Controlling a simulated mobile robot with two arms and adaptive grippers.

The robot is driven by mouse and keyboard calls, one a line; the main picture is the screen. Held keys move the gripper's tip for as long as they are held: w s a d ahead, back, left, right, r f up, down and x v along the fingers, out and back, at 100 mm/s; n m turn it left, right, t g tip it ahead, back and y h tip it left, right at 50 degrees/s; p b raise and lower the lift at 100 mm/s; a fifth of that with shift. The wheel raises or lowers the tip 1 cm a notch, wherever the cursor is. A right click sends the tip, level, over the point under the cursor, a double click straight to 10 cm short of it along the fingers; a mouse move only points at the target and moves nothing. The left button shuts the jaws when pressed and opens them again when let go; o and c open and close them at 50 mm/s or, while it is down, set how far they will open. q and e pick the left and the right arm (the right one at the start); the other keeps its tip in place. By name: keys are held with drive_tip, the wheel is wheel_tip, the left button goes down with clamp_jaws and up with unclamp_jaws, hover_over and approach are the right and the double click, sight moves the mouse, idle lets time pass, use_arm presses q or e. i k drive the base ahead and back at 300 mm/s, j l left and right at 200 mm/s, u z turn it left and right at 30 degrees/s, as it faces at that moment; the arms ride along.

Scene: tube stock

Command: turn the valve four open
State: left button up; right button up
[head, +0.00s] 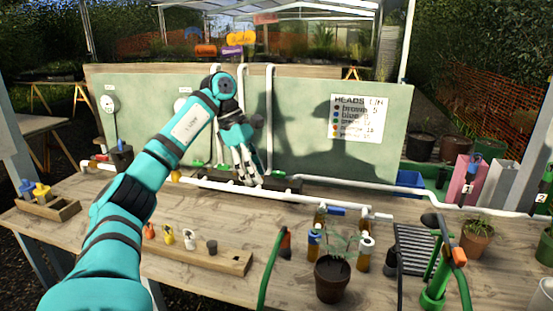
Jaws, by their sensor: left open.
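White pipes (333,187) run along the back of the wooden bench, with upright white pipes rising in front of the green panel. A small green valve handle (197,163) shows left of my left gripper, and another green handle (279,173) shows just right of it. I cannot tell which valve is number four. My left gripper (250,180) is open and points down at the pipes near the base of the uprights. Its fingers hide part of the pipework, and I cannot tell whether they touch it. My right gripper is out of view.
A potted plant (332,279) stands at the bench front among several bottles. A wooden rack (233,264) with small coloured parts lies left of it. A black grate (414,249) and a green stand (434,290) are at right. A written sign (360,117) hangs on the panel.

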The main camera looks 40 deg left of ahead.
sight(275, 174)
drive_tip(key=i+j, duration=0.25)
drive_tip(key=j, duration=0.15)
drive_tip(key=i+j, duration=0.25)
drive_tip(key=j, duration=0.15)
drive_tip(key=i+j, duration=0.25)
drive_tip(key=j, duration=0.15)
